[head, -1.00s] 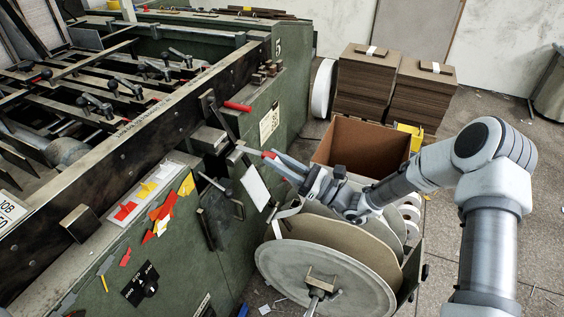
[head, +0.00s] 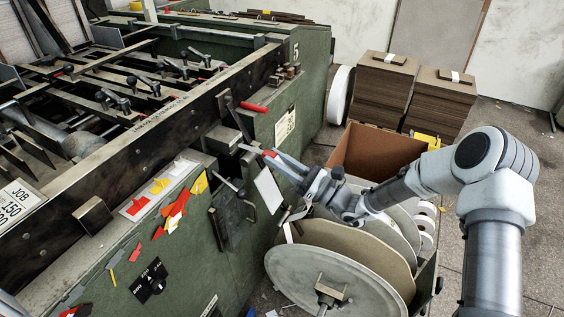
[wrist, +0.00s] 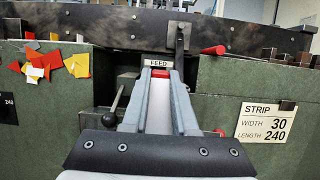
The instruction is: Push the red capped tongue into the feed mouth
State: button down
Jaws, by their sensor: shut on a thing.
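The red cap (head: 270,154) sits at the outer end of a flat, light-grey tongue (head: 251,149). The tongue reaches out from the feed mouth (head: 224,140) on the green machine's side, with a stretch showing between mouth and cap. My gripper (head: 279,159) is shut on the capped end. The mouth's inside is hidden.
A lever with a black knob (wrist: 115,92) stands left of my fingers. A red handle (head: 254,107) sticks out above the mouth. A large reel (head: 338,280) stands below my gripper, and an open cardboard box (head: 375,150) lies behind it.

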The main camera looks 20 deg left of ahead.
aim_at(246, 148)
jog(key=shift+w+a+f+b, duration=0.15)
jog(key=shift+a+b, duration=0.35)
jog(key=shift+a, duration=2.1)
jog(key=shift+w+a, duration=0.1)
jog(key=shift+a, duration=0.65)
jog(key=c, duration=0.6)
grip_release()
jog(key=p+v, duration=0.2)
jog(key=v, duration=1.5)
jog(key=shift+d, duration=0.25)
